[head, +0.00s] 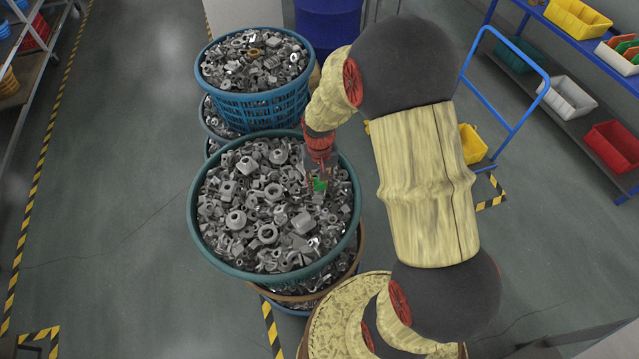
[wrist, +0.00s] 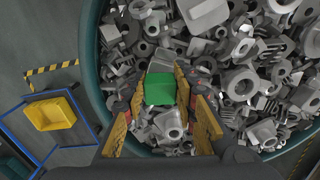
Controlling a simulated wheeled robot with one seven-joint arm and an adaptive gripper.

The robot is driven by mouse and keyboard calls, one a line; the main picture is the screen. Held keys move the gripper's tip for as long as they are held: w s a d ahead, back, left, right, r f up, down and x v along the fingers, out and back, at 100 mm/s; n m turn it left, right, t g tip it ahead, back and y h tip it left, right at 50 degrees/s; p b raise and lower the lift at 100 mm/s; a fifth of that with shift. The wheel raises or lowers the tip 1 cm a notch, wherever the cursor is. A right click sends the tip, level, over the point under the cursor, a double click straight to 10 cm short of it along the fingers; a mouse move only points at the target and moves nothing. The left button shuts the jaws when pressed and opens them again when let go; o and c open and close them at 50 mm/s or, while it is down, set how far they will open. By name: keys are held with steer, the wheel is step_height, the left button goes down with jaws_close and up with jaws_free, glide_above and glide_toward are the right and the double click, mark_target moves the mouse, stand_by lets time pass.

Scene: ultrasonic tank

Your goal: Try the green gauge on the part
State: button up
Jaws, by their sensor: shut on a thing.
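The green gauge (head: 319,185) is a small green block, held between the fingers of my gripper (head: 318,172) over the right part of the near basket. In the wrist view the green gauge (wrist: 160,88) sits between the two yellow-faced fingers of my gripper (wrist: 168,90). A grey metal piece shows just beyond the gauge and another just below it; I cannot tell whether either touches it. The near teal basket (head: 196,232) is heaped with grey metal parts (head: 262,200). Which of them is the part in question, I cannot tell.
A blue basket (head: 262,108) of metal parts stands behind, with a brass-coloured ring (head: 254,53) on its heap. A blue cart frame (head: 512,128) with a yellow bin (head: 472,144) stands to the right. Shelves with bins line the right edge. The floor at left is clear.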

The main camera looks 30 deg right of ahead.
steer(key=shift+r, duration=0.15)
stand_by(0.4)
steer(key=shift+r+p, duration=1)
steer(key=shift+r, duration=0.45)
steer(key=shift+f, duration=0.2)
steer(key=shift+f+b, duration=0.85)
steer(key=shift+f, duration=0.25)
steer(key=shift+f, duration=0.1)
stand_by(0.9)
steer(key=shift+r+p, duration=0.75)
steer(key=shift+r, duration=0.65)
steer(key=shift+r+p, duration=1.3)
steer(key=shift+r, duration=0.7)
